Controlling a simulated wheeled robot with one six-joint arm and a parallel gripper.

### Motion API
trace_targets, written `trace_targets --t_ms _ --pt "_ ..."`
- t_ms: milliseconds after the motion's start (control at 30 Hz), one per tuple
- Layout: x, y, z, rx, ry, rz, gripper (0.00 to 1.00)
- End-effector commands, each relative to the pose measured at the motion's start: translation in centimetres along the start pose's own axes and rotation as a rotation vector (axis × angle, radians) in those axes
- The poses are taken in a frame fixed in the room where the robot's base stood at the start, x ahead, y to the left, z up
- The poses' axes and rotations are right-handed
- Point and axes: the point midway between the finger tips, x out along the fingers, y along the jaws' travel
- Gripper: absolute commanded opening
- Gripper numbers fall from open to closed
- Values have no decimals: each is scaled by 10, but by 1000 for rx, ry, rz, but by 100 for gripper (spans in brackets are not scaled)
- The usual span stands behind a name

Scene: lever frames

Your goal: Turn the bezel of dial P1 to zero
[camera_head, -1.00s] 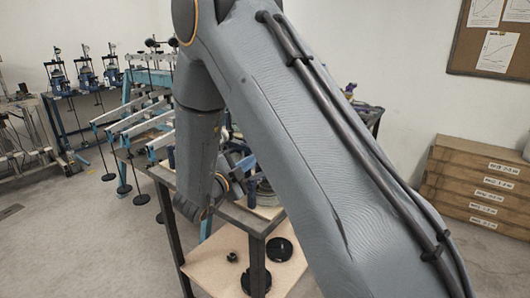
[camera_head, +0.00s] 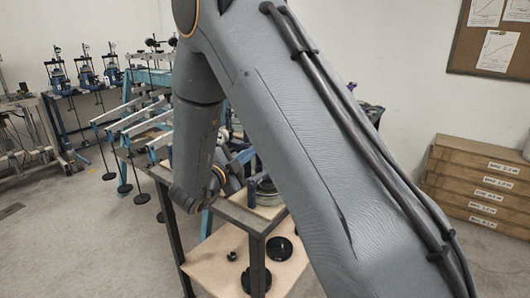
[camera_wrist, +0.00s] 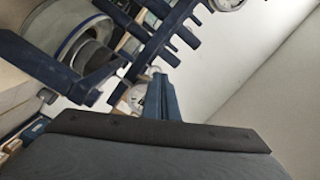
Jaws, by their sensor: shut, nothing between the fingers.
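My gripper (camera_wrist: 162,97) shows in the wrist view as narrow blue fingers pressed together, with nothing between them. A white round dial face (camera_wrist: 135,97) is partly visible just left of and behind the fingertips. Another round dial (camera_wrist: 228,3) is cut off by the top edge. I cannot read a label or a pointer on either, so I cannot tell which is P1. I cannot tell whether the fingertips touch the nearer dial. In the head view, my arm hides most of the work area and both dials.
Dark blue frame bars (camera_wrist: 165,38) and a large grey ring (camera_wrist: 85,42) crowd the wrist view's upper left. A table (camera_head: 245,216) stands below my wrist, with dark discs on its lower shelf (camera_head: 213,262). Wooden boxes (camera_head: 480,185) stand at the right wall.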

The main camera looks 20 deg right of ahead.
Motion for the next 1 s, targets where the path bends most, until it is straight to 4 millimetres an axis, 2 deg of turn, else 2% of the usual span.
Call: trace_targets --t_ms 367,667,767,1000 --pt "0 0 -1 0 3 1 0" --pt "0 -3 7 1 2 1 0" --pt "-6 -4 7 0 1 1 0" --pt "-32 -4 7 -1 0 0 0"
